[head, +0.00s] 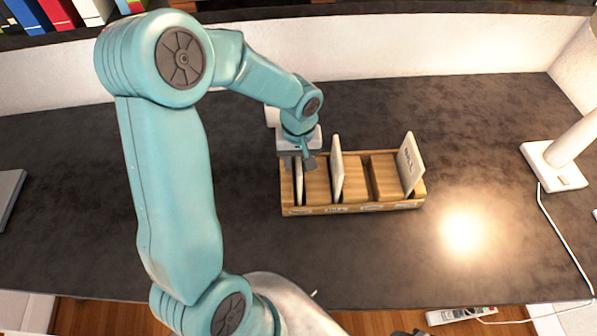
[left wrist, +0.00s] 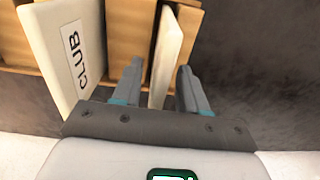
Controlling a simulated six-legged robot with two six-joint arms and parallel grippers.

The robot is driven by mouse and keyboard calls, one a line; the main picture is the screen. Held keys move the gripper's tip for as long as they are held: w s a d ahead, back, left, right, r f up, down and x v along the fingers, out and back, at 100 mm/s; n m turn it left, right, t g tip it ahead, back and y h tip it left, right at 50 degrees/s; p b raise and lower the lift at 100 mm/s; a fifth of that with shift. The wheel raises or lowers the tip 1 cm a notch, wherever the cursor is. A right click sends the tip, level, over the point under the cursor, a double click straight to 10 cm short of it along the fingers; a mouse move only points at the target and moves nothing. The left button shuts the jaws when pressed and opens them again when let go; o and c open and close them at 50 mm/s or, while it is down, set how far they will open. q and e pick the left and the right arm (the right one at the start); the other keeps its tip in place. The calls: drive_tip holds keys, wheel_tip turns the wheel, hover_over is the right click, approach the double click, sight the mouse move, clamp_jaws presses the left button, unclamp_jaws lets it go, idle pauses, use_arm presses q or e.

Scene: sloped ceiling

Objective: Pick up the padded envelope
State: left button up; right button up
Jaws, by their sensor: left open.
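A pale, thin upright piece, which looks like the padded envelope (head: 299,182), stands in the leftmost slot of the wooden sorter (head: 346,208). In the left wrist view the pale envelope (left wrist: 168,50) shows edge-on between the fingers. My left gripper (head: 300,161) is open, with its fingers on either side of the envelope's top. In the left wrist view the gripper (left wrist: 160,75) shows a gap to each side, wider on the left. The envelope's front face is hidden. My right gripper is not in view.
A card marked CLUB (left wrist: 62,50) stands beside the left finger; another upright card (head: 410,163) is at the sorter's right end. A white lamp (head: 560,160) with a cord stands at right. The dark desk (head: 480,110) is otherwise mostly clear, with a wall behind.

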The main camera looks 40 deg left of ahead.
use_arm(q)
drive_tip(key=shift+s, duration=0.1)
drive_tip(key=c, duration=0.4)
clamp_jaws()
wheel_tip(320, 180, up, 20)
idle(0.4)
